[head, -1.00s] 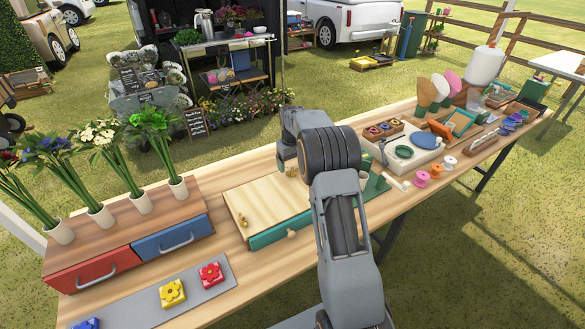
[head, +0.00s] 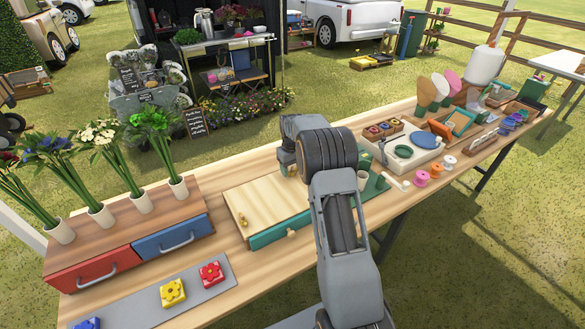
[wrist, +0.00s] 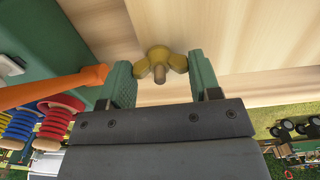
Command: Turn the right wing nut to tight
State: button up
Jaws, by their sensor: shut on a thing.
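The right wing nut (wrist: 160,62) is brass-yellow with two wings and a central stud, on the pale wooden board (wrist: 225,30) in the wrist view. The left wing nut (head: 243,220) stands free at the board's near left corner. How tight either nut sits, I cannot tell.
The red drawer (head: 92,271) and blue drawer (head: 172,237) stand to the left, with potted flowers on top.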

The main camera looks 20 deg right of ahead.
jog(key=shift+c, duration=1.4)
